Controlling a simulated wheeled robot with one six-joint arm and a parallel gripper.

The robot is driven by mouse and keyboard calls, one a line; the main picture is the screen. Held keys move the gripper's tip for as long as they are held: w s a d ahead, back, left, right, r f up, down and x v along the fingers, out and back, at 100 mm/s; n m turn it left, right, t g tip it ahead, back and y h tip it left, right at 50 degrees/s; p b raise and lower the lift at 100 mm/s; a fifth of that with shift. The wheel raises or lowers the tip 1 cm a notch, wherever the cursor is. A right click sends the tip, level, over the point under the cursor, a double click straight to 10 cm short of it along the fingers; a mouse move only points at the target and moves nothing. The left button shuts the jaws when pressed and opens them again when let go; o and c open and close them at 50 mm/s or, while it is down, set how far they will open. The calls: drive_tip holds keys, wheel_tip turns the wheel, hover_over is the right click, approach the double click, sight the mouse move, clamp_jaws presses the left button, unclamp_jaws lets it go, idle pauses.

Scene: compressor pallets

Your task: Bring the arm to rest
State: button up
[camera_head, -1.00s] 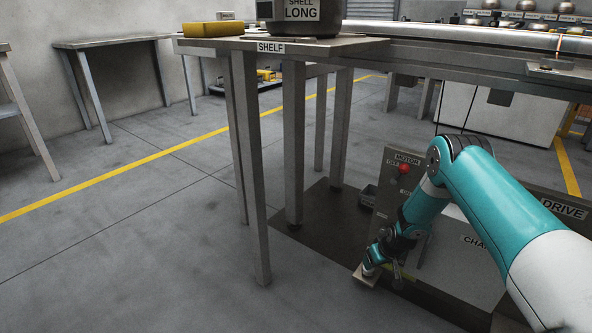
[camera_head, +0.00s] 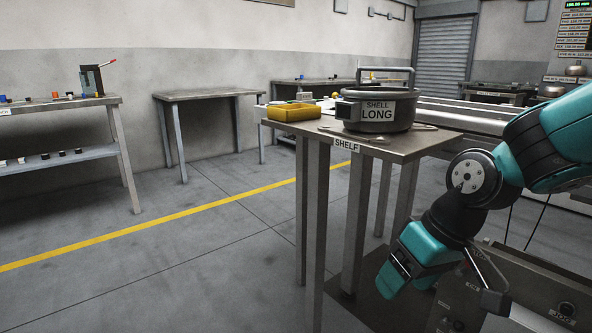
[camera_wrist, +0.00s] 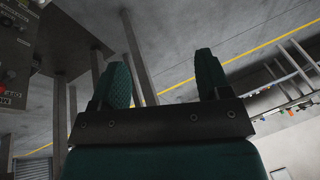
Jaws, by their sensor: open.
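My gripper (camera_wrist: 162,72) shows in the wrist view with its two teal-padded fingers well apart. Nothing is between the fingers; behind them show only the grey floor and a metal table leg. In the head view my teal and black arm is bent at the right, in front of the machine with the control panel and to the right of the shelf table (camera_head: 345,143). My fingers cannot be made out clearly there. The arm holds nothing that I can see.
On the shelf table stand a metal pot labelled SHELL LONG (camera_head: 378,108) and a yellow tray (camera_head: 294,112). A control panel (camera_wrist: 16,62) lies close at the left of the wrist view. A workbench (camera_head: 60,104) stands far left. The floor left of the shelf is clear.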

drive_tip(key=s+a+r+n+g+p, duration=0.1)
drive_tip(key=s+r, duration=0.3)
drive_tip(key=s, duration=0.4)
drive_tip(key=s+a+r+n+p, duration=0.15)
drive_tip(key=s+r, duration=0.25)
drive_tip(key=s, duration=0.4)
wheel_tip(320, 180, up, 37)
drive_tip(key=w+d+p, duration=0.1)
drive_tip(key=p, duration=3.6)
drive_tip(key=shift+f+m, duration=0.2)
drive_tip(key=shift+m, duration=0.15)
